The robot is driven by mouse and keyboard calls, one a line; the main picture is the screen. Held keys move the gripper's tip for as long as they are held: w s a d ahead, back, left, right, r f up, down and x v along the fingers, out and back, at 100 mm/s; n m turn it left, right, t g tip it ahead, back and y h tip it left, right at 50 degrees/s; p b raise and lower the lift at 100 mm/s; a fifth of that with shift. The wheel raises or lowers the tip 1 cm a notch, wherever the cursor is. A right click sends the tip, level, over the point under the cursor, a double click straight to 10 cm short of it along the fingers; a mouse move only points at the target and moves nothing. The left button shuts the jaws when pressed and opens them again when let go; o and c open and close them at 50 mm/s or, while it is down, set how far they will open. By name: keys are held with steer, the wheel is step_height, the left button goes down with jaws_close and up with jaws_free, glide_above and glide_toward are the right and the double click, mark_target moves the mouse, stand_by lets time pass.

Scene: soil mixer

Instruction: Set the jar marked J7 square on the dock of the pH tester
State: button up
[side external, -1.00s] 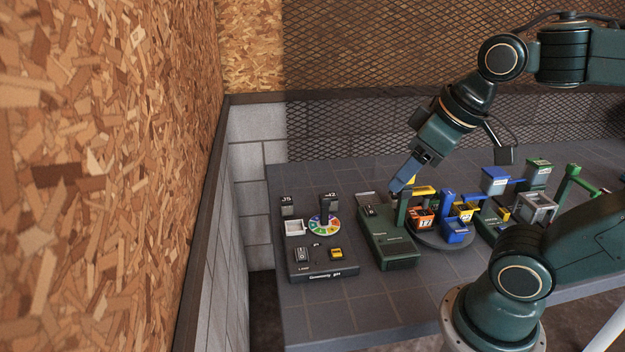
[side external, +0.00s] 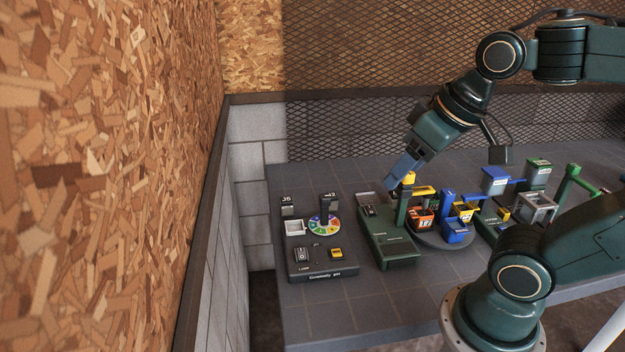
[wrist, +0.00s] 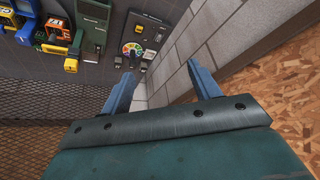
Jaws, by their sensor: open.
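The pH tester (side external: 322,272) is a dark flat unit at the left of the table, with a coloured dial, a small white square tray (side external: 295,227) and black posts. It also shows in the wrist view (wrist: 149,38). An orange jar (side external: 422,218), whose mark looks like J7 but is small, sits on the round dark turntable (side external: 440,243); the wrist view shows it too (wrist: 57,48). My gripper (side external: 392,187) is open and points down behind the green machine. In the wrist view its two blue fingers (wrist: 160,70) are apart with nothing between them.
A green machine (side external: 392,245) with a yellow-topped post stands between tester and turntable. Yellow (side external: 464,211) and blue (side external: 455,232) containers share the turntable. More blue and green machines stand to the right. A block wall (side external: 250,180) borders the left. The front left tabletop is clear.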

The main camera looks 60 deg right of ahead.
steer(key=w+d+f+m+g+h, duration=0.1)
steer(key=w+d+f+m+g, duration=0.2)
steer(key=w+d+m, duration=1.2)
steer(key=d+f+m, duration=0.3)
steer(key=d+f, duration=0.3)
steer(key=d, duration=0.3)
steer(key=d+f+m+g, duration=0.1)
steer(key=d+f+m, duration=0.3)
steer(key=d, duration=0.5)
steer(key=d+f+m+g+y, duration=0.1)
steer(key=d+f+m, duration=0.2)
steer(key=d+f, duration=0.5)
steer(key=shift+d+f+m, duration=0.2)
steer(key=shift+d+m, duration=0.1)
steer(key=shift+d, duration=0.35)
glide_above(395, 200)
steer(key=d, duration=0.2)
steer(key=shift+w+f, duration=0.2)
steer(key=shift+f, duration=1.95)
steer(key=shift+w+f, duration=0.2)
steer(key=shift+f, duration=1.95)
steer(key=shift+f, duration=2.55)
